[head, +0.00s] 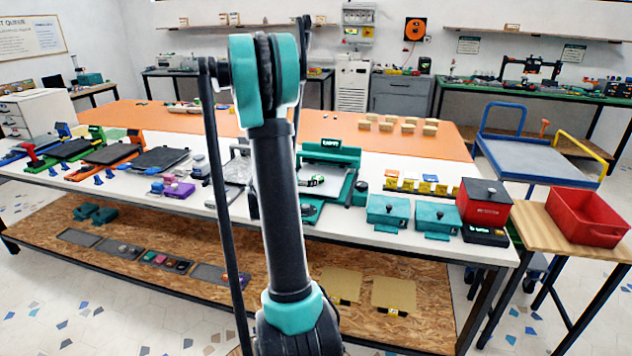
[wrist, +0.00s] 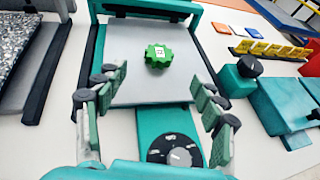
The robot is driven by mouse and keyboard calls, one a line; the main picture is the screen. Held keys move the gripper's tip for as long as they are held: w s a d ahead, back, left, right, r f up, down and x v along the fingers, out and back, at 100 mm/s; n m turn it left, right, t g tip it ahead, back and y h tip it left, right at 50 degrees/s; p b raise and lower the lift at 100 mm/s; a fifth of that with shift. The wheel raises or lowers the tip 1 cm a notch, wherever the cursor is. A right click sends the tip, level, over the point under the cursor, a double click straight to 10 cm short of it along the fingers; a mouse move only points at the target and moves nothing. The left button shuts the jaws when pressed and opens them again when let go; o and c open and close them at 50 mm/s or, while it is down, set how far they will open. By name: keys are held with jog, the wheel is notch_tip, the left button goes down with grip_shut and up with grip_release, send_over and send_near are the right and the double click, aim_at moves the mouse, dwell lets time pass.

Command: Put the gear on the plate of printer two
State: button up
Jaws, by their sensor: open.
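A green toothed gear (wrist: 158,55) with a small white label lies on the light grey plate (wrist: 130,88) of a teal printer (wrist: 160,6) in the wrist view. My gripper (wrist: 158,84) is open and empty. Its fingers stand apart over the near part of the plate, with the gear beyond the fingertips and untouched. A dial (wrist: 175,150) is on the printer's front, below the gripper. In the head view the teal printer (head: 331,150) stands mid-table, partly behind my arm. I cannot read which number it bears.
A teal knobbed block (wrist: 238,75) stands close right of the plate, beside teal boxes (head: 388,212) and yellow pieces (head: 424,187). A grey-plated machine (wrist: 30,65) is on the left. A red bin (head: 585,215) stands at the far right.

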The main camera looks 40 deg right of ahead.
aim_at(317, 177)
jog(key=x, duration=1)
jog(key=shift+a+f, duration=0.1)
jog(key=shift+f, duration=0.1)
jog(key=c, duration=1)
jog(key=shift+r, duration=0.1)
